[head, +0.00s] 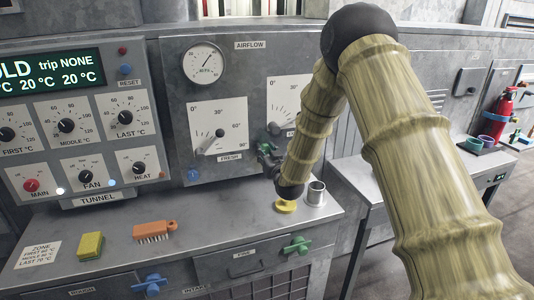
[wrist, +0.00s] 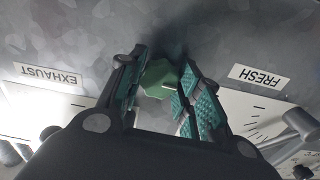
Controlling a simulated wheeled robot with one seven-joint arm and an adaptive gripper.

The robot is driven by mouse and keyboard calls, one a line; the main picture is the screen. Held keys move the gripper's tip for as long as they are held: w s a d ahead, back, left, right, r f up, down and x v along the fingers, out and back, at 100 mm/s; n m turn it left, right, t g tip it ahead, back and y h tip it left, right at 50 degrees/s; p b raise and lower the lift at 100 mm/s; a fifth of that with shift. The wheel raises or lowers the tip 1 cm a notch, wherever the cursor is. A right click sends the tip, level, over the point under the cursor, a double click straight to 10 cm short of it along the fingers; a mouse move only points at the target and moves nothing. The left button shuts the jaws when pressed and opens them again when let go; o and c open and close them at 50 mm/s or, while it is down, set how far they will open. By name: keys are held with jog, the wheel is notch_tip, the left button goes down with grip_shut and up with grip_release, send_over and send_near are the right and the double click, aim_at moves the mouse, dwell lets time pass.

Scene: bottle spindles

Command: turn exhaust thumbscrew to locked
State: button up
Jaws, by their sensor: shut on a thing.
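The exhaust thumbscrew (wrist: 159,76) is a green knob on the grey panel, seen upside down in the wrist view between the EXHAUST label (wrist: 49,75) and the FRESH label (wrist: 261,76). My gripper (wrist: 160,82) has its teal-padded fingers on either side of it and is shut on it. In the head view my gripper (head: 268,157) is at the panel, low between the two dials. The thumbscrew cannot be told apart from the fingers there. My arm hides much of the exhaust dial (head: 284,100). No locked or unlocked mark is readable.
The fresh dial (head: 218,127) is left of my gripper, with a blue thumbscrew (head: 193,173) below it. On the bench are a yellow disc (head: 286,207), a metal cup (head: 316,193), an orange brush (head: 155,230) and a yellow sponge (head: 90,245).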

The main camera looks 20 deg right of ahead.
jog(key=m+b, duration=0.1)
jog(key=m, duration=0.1)
jog(key=m+b, duration=0.1)
jog(key=m, duration=0.1)
jog(key=shift+d+f, duration=0.1)
jog(key=shift+f, duration=0.1)
jog(key=m+b, duration=0.3)
jog(key=m, duration=0.1)
jog(key=m+b, duration=0.4)
jog(key=m, duration=0.2)
jog(key=shift+m, duration=0.3)
jog(key=shift+r+m+b, duration=0.15)
jog(key=shift+m+b, duration=1.15)
jog(key=shift+m, duration=0.1)
jog(key=o, duration=1)
jog(key=shift+r, duration=0.1)
jog(key=shift+o, duration=0.2)
jog(key=shift+a, duration=0.2)
